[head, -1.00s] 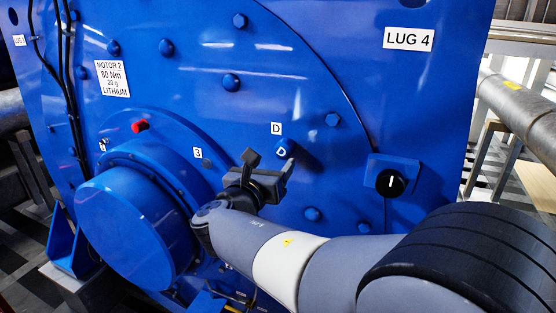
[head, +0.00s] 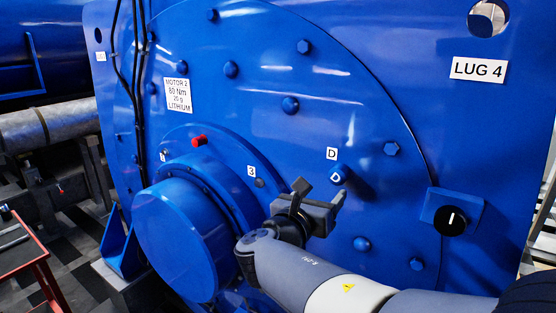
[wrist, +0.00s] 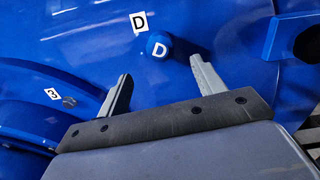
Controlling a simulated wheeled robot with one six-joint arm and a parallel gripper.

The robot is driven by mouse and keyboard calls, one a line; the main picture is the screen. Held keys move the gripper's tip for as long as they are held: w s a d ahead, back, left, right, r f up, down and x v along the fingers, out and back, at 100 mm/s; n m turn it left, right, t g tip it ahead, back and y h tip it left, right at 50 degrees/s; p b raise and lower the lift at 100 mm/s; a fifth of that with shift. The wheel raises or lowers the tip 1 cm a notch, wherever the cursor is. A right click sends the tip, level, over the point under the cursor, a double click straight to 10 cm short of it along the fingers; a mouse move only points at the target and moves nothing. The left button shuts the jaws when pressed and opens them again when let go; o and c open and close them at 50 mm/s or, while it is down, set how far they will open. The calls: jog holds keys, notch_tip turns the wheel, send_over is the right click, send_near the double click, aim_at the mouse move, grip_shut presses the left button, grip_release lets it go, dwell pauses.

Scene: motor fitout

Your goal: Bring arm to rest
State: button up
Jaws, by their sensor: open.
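My gripper (head: 322,190) is open and empty in front of the blue motor's end plate (head: 350,100). In the wrist view its two grey fingers (wrist: 162,78) stand apart with nothing between them. In the head view the D bolt (head: 339,174) is just above and right of the fingers. I cannot tell whether a finger touches the plate. My arm reaches in from the lower right.
A black knob (head: 450,221) on a blue block is at the right. A round blue hub (head: 183,240) with a red cap (head: 200,141) is at the lower left. Cables run down the left side. A red-edged cart (head: 30,255) stands at the far left.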

aim_at(336, 178)
jog(key=p+x, duration=0.1)
jog(key=x, duration=0.8)
jog(key=shift+s+a, duration=0.25)
jog(key=shift+s, duration=0.05)
